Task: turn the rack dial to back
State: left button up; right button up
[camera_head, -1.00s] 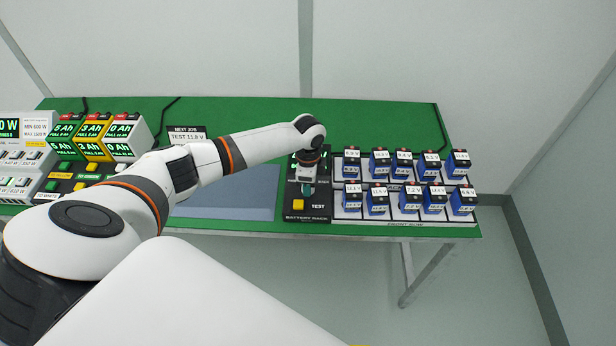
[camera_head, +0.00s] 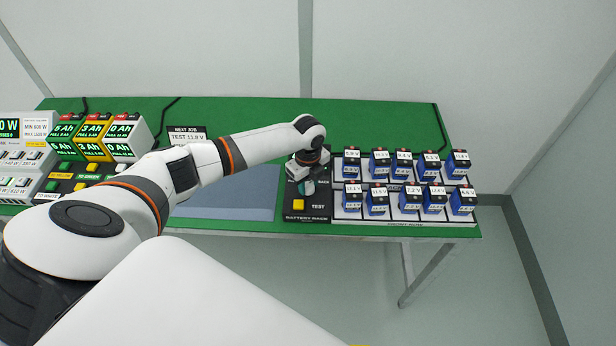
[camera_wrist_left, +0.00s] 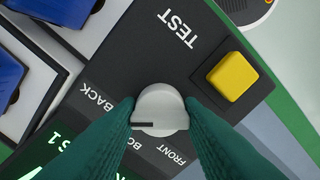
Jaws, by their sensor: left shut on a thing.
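The rack dial (camera_wrist_left: 162,104) is a pale round knob with a black pointer line, on the dark battery rack panel (camera_wrist_left: 150,52). My left gripper (camera_head: 306,188) is shut on it, with a teal finger on each side in the left wrist view. The pointer line points left in that view, between the BACK label (camera_wrist_left: 96,97) and the partly covered BOTH label (camera_wrist_left: 132,149). The FRONT label (camera_wrist_left: 170,155) is on the other side of BOTH. In the head view the gripper hides most of the dial. My right gripper is not in view.
A yellow TEST button (camera_wrist_left: 231,76) sits close beside the dial. Blue batteries (camera_head: 404,162) stand in two rows right of the panel. A grey mat (camera_head: 235,190) lies left of it.

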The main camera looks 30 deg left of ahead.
aim_at(308, 184)
pick_arm(q)
jog(key=shift+r+m, duration=0.1)
jog(key=shift+m, duration=0.2)
jog(key=o, duration=1)
notch_tip(308, 184, up, 12)
jog(key=b, duration=0.2)
dwell(0.4)
